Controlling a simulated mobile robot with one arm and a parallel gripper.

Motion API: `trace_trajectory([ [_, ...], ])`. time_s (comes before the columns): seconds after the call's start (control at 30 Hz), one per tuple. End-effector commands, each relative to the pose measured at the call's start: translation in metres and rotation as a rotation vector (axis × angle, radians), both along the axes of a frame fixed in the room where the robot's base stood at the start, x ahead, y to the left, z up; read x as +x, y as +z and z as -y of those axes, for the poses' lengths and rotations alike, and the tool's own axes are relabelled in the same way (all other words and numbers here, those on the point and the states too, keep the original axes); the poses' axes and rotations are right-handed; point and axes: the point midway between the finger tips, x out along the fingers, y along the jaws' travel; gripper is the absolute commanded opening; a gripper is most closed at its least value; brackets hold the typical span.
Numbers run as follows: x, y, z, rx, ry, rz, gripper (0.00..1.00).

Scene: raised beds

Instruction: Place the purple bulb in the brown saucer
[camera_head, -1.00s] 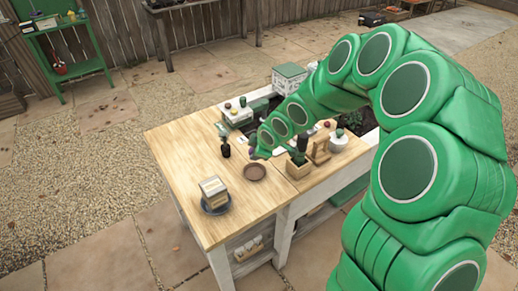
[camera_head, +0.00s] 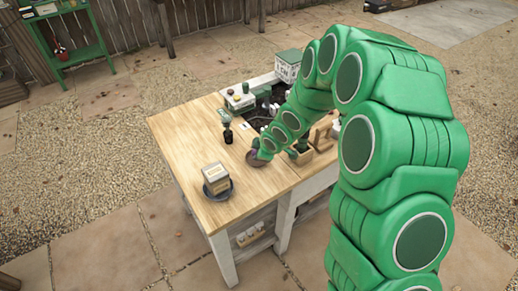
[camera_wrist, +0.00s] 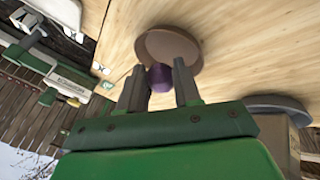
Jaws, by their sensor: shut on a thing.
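The purple bulb (camera_wrist: 160,78) is held between the two fingers of my gripper (camera_wrist: 160,85) in the wrist view. The brown saucer (camera_wrist: 185,42) lies on the wooden table just beyond the fingertips, and the bulb overlaps it in that view. I cannot tell whether the bulb touches the saucer. In the head view the saucer (camera_head: 254,160) is partly covered by my gripper (camera_head: 258,153), which is low over it; the bulb is hard to make out there.
A box on a dark saucer (camera_head: 217,182) stands at the table's front left. A dark bottle (camera_head: 228,134) stands just behind the brown saucer. A wooden planter (camera_head: 301,155) is close on the right. The wooden tabletop (camera_head: 185,135) is clear at left.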

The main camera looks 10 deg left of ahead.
Motion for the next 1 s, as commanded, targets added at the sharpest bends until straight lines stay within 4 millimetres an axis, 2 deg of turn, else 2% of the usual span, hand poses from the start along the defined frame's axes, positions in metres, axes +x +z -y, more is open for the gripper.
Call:
trace_trajectory([
  [0.33, -0.0001, -0.0018, 0.0, 0.0, 0.0, 0.0, 0.04],
  [0.37, -0.0002, -0.0017, -0.0001, 0.0, 0.0, 0.0, 0.37],
  [0.53, -0.0002, -0.0016, -0.0002, 0.0, 0.0, 0.0, 0.63],
  [1.0, -0.0002, -0.0016, -0.0002, 0.0, 0.001, 0.0, 0.63],
])
